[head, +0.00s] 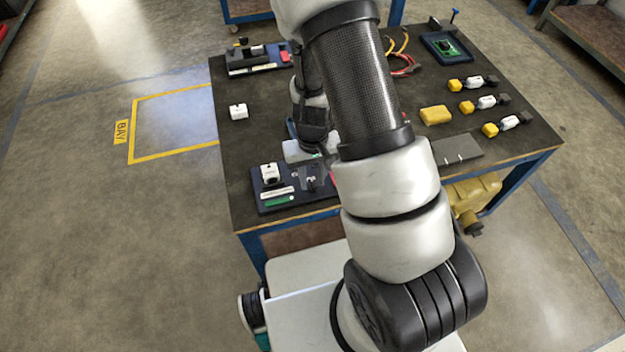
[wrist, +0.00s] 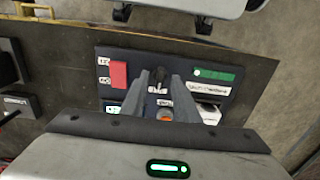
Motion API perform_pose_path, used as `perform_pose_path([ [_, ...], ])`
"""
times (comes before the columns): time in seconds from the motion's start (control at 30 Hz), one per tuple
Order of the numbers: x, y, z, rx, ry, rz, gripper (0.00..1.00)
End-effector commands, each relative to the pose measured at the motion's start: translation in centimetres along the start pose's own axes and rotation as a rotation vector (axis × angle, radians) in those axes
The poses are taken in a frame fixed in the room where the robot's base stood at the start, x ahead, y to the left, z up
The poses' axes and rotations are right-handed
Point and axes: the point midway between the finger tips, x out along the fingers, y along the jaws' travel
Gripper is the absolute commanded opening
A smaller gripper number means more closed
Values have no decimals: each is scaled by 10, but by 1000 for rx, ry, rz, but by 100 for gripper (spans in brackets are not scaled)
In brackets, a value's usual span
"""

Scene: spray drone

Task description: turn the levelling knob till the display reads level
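The dark blue panel (wrist: 240,72) lies below my gripper in the wrist view; the same panel (head: 262,205) sits at the near left corner of the table in the head view. A small black knob (wrist: 158,74) stands on it, between and just past my fingertips. My gripper (wrist: 159,80) has its fingers apart on either side of the knob; I see no clear contact. The green display (wrist: 213,75) is beside a white label strip; its reading is too small to make out. In the head view the display (head: 280,202) is at the panel's near edge.
A red switch (wrist: 119,74) and a white block (wrist: 209,113) are on the panel close to my fingers. An orange spot (wrist: 165,114) shows between the fingers. Yellow-and-white parts (head: 485,103) lie at the table's right. The table's left middle is mostly clear.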

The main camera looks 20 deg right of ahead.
Motion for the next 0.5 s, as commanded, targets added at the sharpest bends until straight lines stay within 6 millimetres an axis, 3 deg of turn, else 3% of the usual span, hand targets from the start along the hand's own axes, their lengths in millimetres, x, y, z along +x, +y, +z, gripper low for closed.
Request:
perform_pose_path([
  [0.33,3,0,0,1,0,0,26],
  [0.5,3,0,0,0,0,0,0],
])
